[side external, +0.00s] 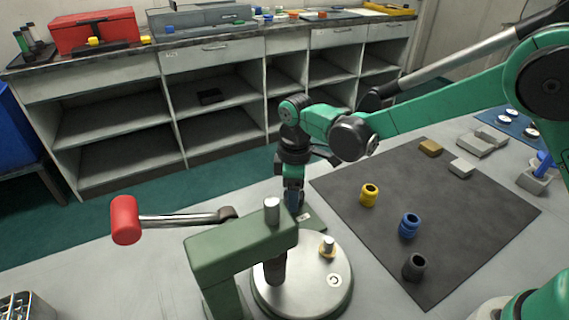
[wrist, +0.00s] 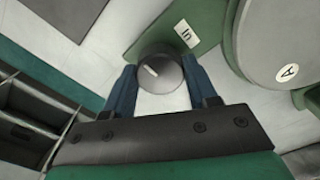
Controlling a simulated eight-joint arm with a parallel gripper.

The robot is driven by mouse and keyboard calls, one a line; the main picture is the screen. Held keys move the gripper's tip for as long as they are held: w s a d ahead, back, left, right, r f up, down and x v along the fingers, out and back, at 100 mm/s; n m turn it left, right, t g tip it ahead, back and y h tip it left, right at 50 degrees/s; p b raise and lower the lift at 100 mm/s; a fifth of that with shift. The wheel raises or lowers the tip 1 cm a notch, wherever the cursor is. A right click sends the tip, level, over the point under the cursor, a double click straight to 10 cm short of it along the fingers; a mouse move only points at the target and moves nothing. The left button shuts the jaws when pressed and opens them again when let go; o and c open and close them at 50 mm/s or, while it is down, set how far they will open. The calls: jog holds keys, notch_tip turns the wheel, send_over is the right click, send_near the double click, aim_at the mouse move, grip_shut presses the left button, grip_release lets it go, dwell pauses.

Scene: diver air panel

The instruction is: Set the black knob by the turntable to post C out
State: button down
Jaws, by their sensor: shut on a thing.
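The black knob (wrist: 168,67) is between the two blue fingers of my gripper (wrist: 160,88) in the wrist view, and the gripper is shut on it. A short white mark shows on the knob's face, pointing to the upper left. The knob sits on a green plate (wrist: 205,22) with a white label (wrist: 183,33) that seems to read "in" upside down. The round turntable (wrist: 282,35) with label A is to the right. In the side view my gripper (side external: 294,203) is down behind the turntable (side external: 285,292), whose label C (side external: 334,281) shows; the knob is hidden there.
A green press frame (side external: 222,248) with a red-handled lever (side external: 125,220) stands beside the turntable. A dark mat (side external: 335,185) holds yellow, blue and black ring-like pieces. A small post (side external: 328,246) stands on the turntable. Shelves fill the back.

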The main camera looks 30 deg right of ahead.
jog(key=shift+c, duration=1.3)
grip_release()
jog(key=shift+r, duration=0.1)
jog(key=shift+r, duration=2.75)
